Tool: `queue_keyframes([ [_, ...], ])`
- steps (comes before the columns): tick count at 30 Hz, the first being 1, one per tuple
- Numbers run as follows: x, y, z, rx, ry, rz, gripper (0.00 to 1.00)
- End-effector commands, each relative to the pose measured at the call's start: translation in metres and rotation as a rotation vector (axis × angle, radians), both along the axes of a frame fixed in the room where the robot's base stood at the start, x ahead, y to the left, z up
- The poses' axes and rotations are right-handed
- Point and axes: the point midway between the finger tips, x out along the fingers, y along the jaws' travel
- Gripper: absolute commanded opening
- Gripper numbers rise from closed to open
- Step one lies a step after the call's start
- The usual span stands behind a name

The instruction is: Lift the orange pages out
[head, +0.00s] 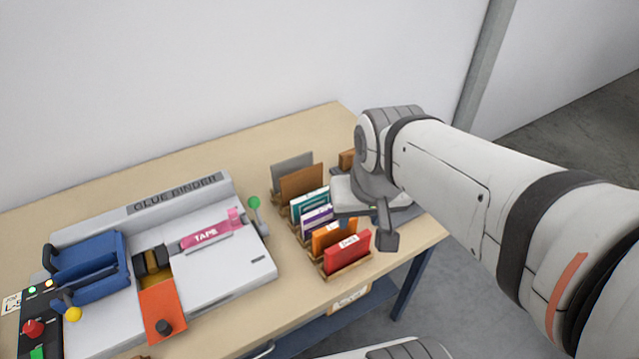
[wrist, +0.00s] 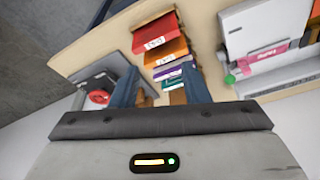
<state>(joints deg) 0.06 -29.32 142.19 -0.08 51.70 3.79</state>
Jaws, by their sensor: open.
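The orange pages (head: 334,236) stand upright in a wooden rack (head: 347,274), between a red set (head: 347,252) in front and a purple set (head: 317,221) behind. They also show in the wrist view (wrist: 166,56), with a white label. My gripper (head: 380,228) is just right of the rack in the head view. In the wrist view its two blue-grey fingers (wrist: 160,80) are apart, with page sets showing between and beyond them. Nothing is held. The arm hides part of the rack's right side.
Teal (head: 308,202), brown (head: 301,183) and grey (head: 291,166) sets stand farther back in the rack. A glue binder (head: 215,262) stands to the left, with a green-knobbed lever (head: 254,203) near the rack. A red round object (wrist: 100,97) sits on a dark base in the wrist view.

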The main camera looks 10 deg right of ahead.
Motion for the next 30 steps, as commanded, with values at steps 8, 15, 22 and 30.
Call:
queue_keyframes([
  [8,0.067,-0.001,-0.051,0.108,0.131,-0.523,0.42],
  [15,0.119,-0.002,-0.103,0.153,0.215,-0.991,0.42],
  [22,0.137,-0.003,-0.127,0.161,0.237,-1.173,0.42],
  [30,0.136,-0.002,-0.156,0.16,0.24,-1.182,0.42],
])
